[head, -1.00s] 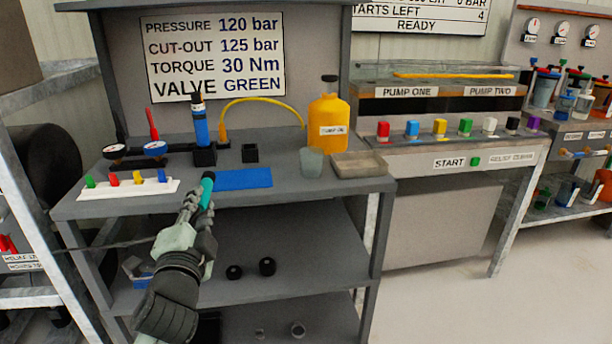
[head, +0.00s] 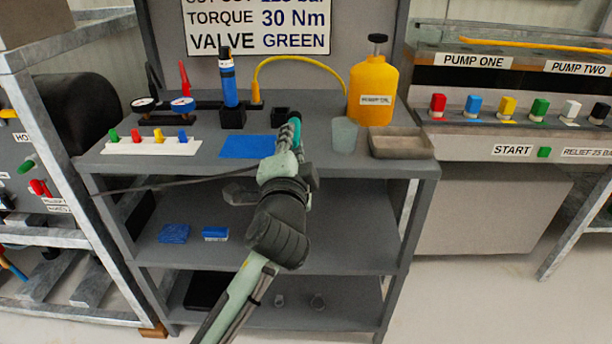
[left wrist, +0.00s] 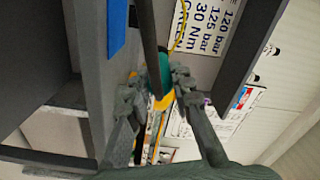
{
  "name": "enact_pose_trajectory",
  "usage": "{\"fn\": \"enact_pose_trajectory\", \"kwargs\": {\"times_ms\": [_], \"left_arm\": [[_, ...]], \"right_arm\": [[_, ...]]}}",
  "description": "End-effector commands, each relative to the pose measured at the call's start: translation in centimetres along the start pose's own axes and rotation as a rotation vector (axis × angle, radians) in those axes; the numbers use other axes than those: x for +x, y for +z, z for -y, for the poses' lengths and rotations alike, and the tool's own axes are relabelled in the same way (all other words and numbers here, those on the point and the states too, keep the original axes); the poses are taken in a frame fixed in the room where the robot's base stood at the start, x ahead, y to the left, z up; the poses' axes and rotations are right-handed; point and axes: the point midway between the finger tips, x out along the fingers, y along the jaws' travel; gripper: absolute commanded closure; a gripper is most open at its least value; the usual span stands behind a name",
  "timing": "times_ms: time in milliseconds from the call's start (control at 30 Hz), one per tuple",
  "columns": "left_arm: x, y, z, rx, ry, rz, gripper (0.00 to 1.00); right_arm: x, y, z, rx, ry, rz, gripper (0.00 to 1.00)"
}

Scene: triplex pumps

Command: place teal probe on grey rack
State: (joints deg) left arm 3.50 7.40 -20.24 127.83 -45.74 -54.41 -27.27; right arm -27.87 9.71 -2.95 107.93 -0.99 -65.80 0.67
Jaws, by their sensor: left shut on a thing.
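My left gripper (head: 291,134) is shut on the teal probe (head: 297,130), above the right end of the blue mat at the bench front. In the left wrist view, the teal band of the probe (left wrist: 164,72) sits between the fingertips (left wrist: 162,84), with a dark shaft running up from it. The fingers hide part of the probe. A dark rack (head: 188,105) with two gauges and a red-handled tool stands at the bench's back left; I cannot tell whether it is the grey rack. My right gripper is not in view.
A blue mat (head: 247,147), a small black square holder (head: 281,112), a grey cup (head: 344,136), a yellow bottle (head: 372,90) and a shallow tray (head: 401,144) are on the bench. A blue cylinder (head: 229,82) stands in a black block. A white strip (head: 152,147) carries coloured pegs.

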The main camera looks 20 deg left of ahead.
Motion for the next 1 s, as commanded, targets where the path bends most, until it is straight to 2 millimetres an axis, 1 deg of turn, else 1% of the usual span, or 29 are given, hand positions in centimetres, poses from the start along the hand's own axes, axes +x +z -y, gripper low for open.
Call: {"fn": "enact_pose_trajectory", "kwargs": {"times_ms": [33, 100, 233, 367, 500, 667, 1000], "left_arm": [[-0.6, -0.5, -1.0, -0.002, 0.002, -0.001, 1.0], [-1.2, -1.0, -1.8, -0.001, 0.001, -0.001, 1.0], [-1.9, -1.5, -2.6, 0.0, -0.001, -0.001, 1.0], [-1.9, -1.1, -3.9, 0.004, 0.0, 0.001, 1.0], [-1.9, -0.3, -5.8, 0.004, 0.001, 0.001, 1.0], [-1.9, -0.1, -6.3, 0.001, -0.003, -0.001, 1.0], [-1.9, 0.0, -6.6, 0.0, -0.002, -0.001, 1.0]], "right_arm": [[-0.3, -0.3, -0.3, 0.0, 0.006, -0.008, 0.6], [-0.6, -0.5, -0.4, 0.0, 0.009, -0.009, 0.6], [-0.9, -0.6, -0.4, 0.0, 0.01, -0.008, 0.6], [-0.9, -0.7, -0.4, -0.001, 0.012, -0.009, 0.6], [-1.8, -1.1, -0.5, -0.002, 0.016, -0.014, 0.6], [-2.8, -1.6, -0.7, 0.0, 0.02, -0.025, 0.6], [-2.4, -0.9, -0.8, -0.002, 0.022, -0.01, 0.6]]}}
